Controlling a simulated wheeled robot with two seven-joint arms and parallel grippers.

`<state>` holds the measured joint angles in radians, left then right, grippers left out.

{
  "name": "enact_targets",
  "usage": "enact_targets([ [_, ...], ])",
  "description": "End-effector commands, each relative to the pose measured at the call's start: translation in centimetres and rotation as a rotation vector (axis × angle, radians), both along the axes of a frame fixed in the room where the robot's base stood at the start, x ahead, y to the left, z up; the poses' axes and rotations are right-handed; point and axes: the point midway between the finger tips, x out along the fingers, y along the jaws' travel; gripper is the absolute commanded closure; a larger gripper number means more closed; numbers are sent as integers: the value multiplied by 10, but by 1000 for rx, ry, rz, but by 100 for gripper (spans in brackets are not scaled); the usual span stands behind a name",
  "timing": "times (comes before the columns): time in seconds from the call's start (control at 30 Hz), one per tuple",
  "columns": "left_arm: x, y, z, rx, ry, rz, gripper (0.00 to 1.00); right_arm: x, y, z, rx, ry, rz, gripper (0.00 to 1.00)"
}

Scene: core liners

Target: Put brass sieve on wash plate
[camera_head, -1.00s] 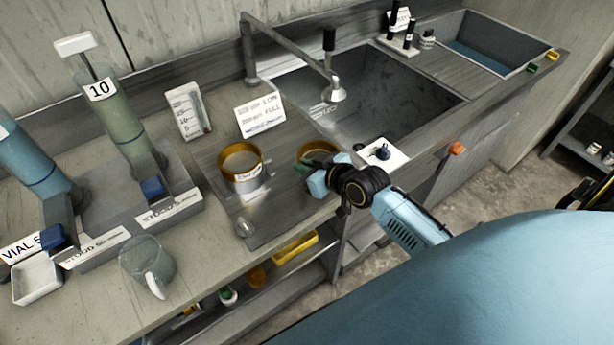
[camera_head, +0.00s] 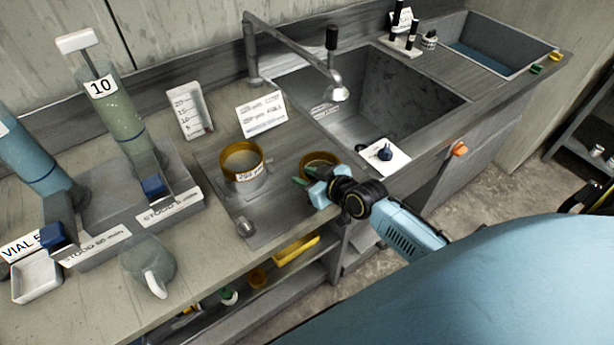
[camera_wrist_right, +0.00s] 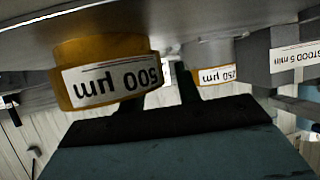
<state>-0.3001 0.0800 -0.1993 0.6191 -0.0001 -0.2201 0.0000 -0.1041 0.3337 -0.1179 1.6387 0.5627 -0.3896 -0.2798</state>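A brass sieve (camera_head: 320,158) stands on the grey sheet (camera_head: 285,215) on the counter. Another brass sieve (camera_head: 240,162) with a metal lower part and a white label stands to its left. In the right wrist view, the nearer sieve (camera_wrist_right: 108,80) reads 500 µm upside down; a farther sieve (camera_wrist_right: 214,75) reads 250 µm. My right gripper (camera_head: 308,183) is at the front edge of the right-hand sieve. Its fingers (camera_wrist_right: 160,100) look apart, with a gap between them; one overlaps the 500 µm sieve in view. Which surface is the wash plate is unclear. My left gripper is out of view.
A sign card (camera_head: 262,114) stands behind the sieves. A glass jug (camera_head: 150,265) and column stands (camera_head: 140,200) fill the left.

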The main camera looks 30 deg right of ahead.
Motion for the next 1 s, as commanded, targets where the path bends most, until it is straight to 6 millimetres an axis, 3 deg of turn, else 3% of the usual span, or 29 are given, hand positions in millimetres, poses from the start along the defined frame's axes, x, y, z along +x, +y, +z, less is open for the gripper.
enact_targets([
  [0.27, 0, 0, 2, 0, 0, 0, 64, -8, -2, 5, -1, 0, 0, 67],
  [0.7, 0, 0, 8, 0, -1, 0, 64, -81, -19, 42, -2, 1, 2, 67],
  [1.0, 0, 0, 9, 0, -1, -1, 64, -104, -25, 54, 0, 0, 0, 67],
])
